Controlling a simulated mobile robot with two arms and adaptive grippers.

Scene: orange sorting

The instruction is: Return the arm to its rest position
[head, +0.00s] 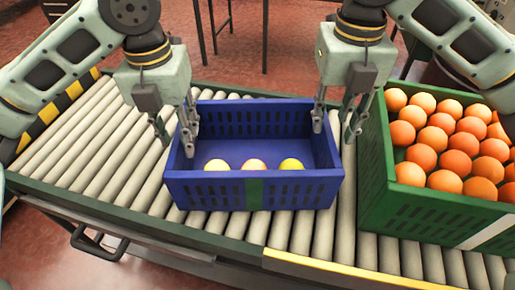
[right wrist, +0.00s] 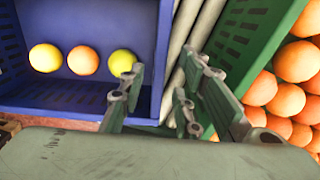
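A blue crate (head: 255,188) stands on the roller conveyor in front of me. Three yellow to orange fruits (head: 254,165) lie in a row inside it; they also show in the right wrist view (right wrist: 83,60). My left gripper (head: 175,138) is open at the crate's left wall, one finger on each side of it. My right gripper (head: 335,125) is open at the crate's right wall. In the right wrist view its fingers (right wrist: 160,88) are spread, with the crate wall between them. Whether either gripper touches the crate cannot be told.
A green crate (head: 385,185) full of oranges (head: 440,140) stands close to the right of the blue crate, with a narrow strip of rollers between. Bare conveyor rollers (head: 110,150) lie to the left. A dark table frame stands behind on the red floor.

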